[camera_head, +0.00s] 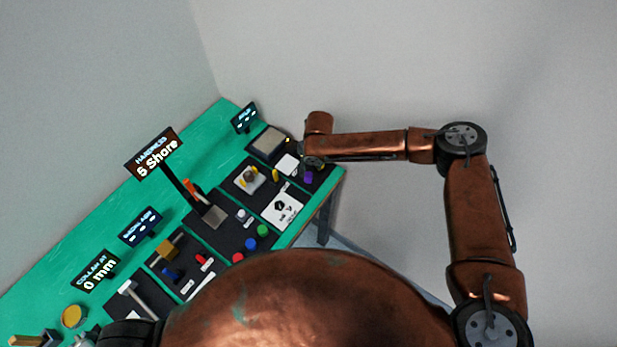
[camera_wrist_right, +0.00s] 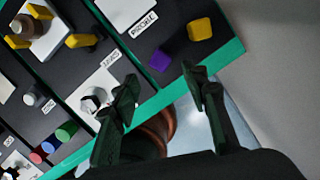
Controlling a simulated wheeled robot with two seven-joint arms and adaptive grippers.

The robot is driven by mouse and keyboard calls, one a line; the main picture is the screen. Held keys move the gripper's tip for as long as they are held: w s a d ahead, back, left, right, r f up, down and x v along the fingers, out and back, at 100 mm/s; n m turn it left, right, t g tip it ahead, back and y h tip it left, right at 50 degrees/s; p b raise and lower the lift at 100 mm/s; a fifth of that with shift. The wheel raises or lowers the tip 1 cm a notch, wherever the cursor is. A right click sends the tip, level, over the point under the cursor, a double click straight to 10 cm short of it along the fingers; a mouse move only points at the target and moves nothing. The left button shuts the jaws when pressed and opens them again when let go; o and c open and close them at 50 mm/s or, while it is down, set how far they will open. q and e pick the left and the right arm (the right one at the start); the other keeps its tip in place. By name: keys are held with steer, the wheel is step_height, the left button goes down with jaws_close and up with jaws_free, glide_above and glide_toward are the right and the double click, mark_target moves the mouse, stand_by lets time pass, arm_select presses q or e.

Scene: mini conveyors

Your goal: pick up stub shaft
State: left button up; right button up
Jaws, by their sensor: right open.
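No part is clearly marked as the stub shaft. A short round metal piece (camera_wrist_right: 22,27) stands in a white fixture with yellow clamps, at the top left of the right wrist view; this fixture (camera_head: 248,180) is also in the head view. A small pale grey cylinder (camera_wrist_right: 30,98) lies on a dark mat nearby. My right gripper (camera_wrist_right: 163,80) is open and empty, its fingers apart over the bench's edge, close to a purple block (camera_wrist_right: 158,60) and a yellow block (camera_wrist_right: 200,28). In the head view the right gripper (camera_head: 314,163) is at the bench's far right end. My left gripper does not show.
The green bench (camera_head: 225,115) holds dark mats with small parts. A tall "5 Shore" sign (camera_head: 157,153) and smaller signs stand along the back. Several coloured cylinders, one of them green (camera_wrist_right: 66,131), are near the front edge. Open floor lies right of the bench.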

mark_target(309, 174)
steer(key=shift+w+d+f, duration=0.15)
steer(key=shift+w, duration=0.1)
steer(key=f, duration=0.4)
steer(key=w+a+f, duration=0.1)
steer(key=f, duration=0.2)
steer(key=shift+p, duration=0.4)
steer(key=shift+s, duration=0.1)
steer(key=shift+c, duration=0.6)
jaws_close()
